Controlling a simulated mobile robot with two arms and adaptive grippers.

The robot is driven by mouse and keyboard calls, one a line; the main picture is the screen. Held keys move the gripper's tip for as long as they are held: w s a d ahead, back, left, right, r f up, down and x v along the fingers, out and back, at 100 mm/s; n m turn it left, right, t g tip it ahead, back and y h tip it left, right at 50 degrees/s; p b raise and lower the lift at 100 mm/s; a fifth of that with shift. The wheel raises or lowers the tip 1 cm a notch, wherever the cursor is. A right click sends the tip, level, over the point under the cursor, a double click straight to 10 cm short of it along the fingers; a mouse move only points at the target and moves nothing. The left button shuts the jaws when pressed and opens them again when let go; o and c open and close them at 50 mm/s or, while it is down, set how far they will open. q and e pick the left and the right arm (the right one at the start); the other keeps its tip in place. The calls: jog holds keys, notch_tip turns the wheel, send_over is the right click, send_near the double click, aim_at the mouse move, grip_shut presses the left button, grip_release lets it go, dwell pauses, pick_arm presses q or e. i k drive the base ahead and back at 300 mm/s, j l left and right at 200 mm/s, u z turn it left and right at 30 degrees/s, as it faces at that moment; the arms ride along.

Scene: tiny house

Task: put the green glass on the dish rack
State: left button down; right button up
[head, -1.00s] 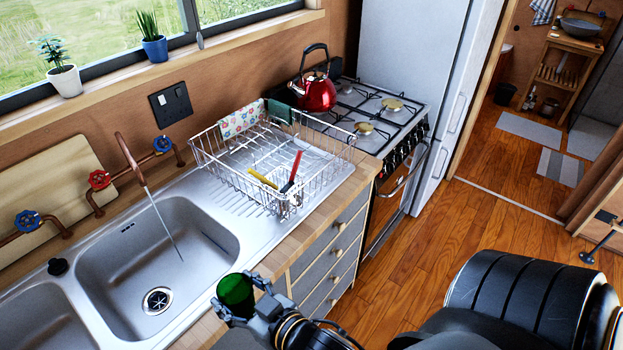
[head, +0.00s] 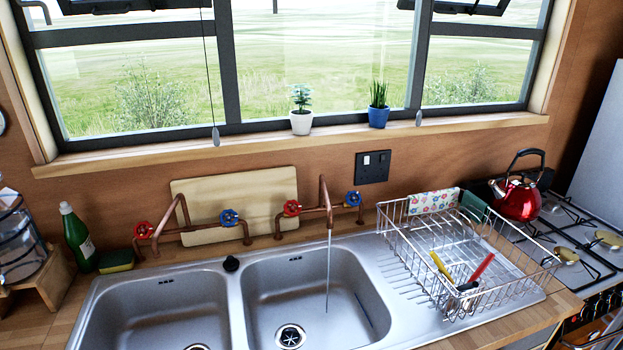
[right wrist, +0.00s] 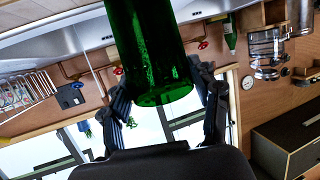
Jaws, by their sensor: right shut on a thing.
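The green glass (right wrist: 148,55) fills the upper middle of the right wrist view, between the fingers of my right gripper (right wrist: 165,105), which is shut on it. The right wrist picture is upside down. The dish rack (head: 455,285), a wire basket, stands on the drainboard right of the sinks in the head view. It holds yellow-handled and red-handled utensils, and cloths hang over its back edge. The rack also shows at the left of the right wrist view (right wrist: 28,92), apart from the glass. Neither gripper shows in the head view now.
Two sink basins (head: 315,290) lie left of the rack, with water running from the copper tap (head: 327,205). A red kettle (head: 518,198) stands on the stove (head: 585,245) at right. A green bottle (head: 76,235) and sponge (head: 116,261) sit at left. Much of the rack is free.

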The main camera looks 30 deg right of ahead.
aim_at(492, 279)
jog(key=u, duration=0.8)
jog(key=k+l, duration=0.2)
jog(key=l, duration=0.15)
jog(key=k+l+u, duration=0.15)
jog(key=k+l, duration=0.3)
jog(key=l, duration=0.15)
jog(key=k+l, duration=0.25)
jog(key=l, duration=0.2)
jog(key=k+l, duration=0.6)
jog(key=l, duration=0.25)
jog(key=k+l, duration=0.3)
jog(key=l, duration=0.15)
jog(key=k+l, duration=0.25)
jog(key=l, duration=0.2)
jog(key=k+l, duration=0.3)
jog(key=l, duration=0.1)
